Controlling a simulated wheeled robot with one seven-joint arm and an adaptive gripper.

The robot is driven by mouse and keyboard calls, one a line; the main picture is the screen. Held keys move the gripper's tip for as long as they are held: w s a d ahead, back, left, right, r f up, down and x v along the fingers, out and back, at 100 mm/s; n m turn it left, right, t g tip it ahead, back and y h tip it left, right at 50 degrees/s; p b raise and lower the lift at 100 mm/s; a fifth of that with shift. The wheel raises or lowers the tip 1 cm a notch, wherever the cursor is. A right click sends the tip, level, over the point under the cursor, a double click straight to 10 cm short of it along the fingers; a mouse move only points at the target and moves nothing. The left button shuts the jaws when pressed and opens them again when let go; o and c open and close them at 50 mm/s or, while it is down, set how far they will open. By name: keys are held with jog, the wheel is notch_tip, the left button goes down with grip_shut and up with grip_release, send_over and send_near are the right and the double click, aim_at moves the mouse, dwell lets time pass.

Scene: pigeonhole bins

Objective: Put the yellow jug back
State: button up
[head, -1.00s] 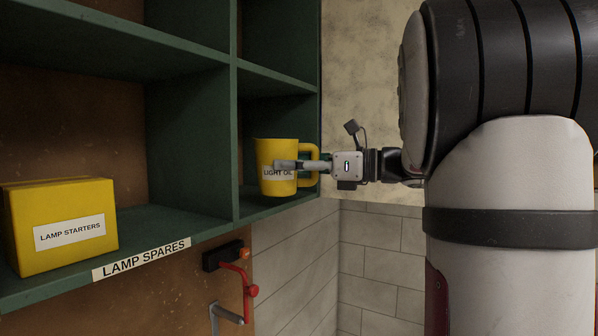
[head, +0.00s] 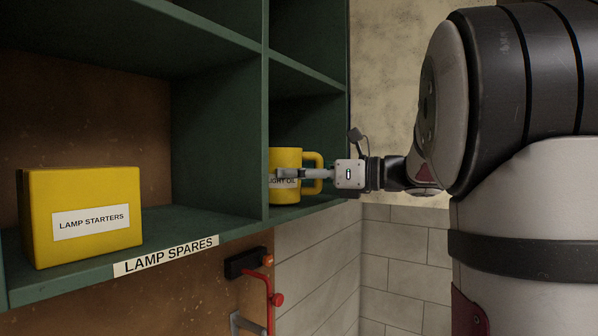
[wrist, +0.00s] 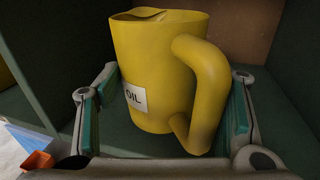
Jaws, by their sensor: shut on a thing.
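The yellow jug (head: 286,160) is upright in the right-hand compartment of the green shelf (head: 215,190), its "LIGHT OIL" label partly covered by my finger and the divider. My gripper (head: 290,174) reaches in from the right and is shut on the jug's body. In the wrist view the jug (wrist: 150,70) sits between the teal finger pads, its handle toward the camera and to the right. The base looks close to the compartment floor; I cannot tell whether it touches.
The divider (head: 265,130) stands close to the jug's left side. A yellow "LAMP STARTERS" box (head: 85,215) sits in the left compartment, above a "LAMP SPARES" label (head: 165,255). A red pipe or lever (head: 272,298) is below the shelf. Tiled wall is at the right.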

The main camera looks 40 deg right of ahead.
dwell(0.4)
jog(key=o, duration=1.5)
jog(key=o, duration=0.3)
jog(key=shift+o, duration=0.2)
jog(key=p+v, duration=0.5)
jog(key=v, duration=0.5)
dwell(0.8)
jog(key=shift+d, duration=0.1)
jog(key=v, duration=1.2)
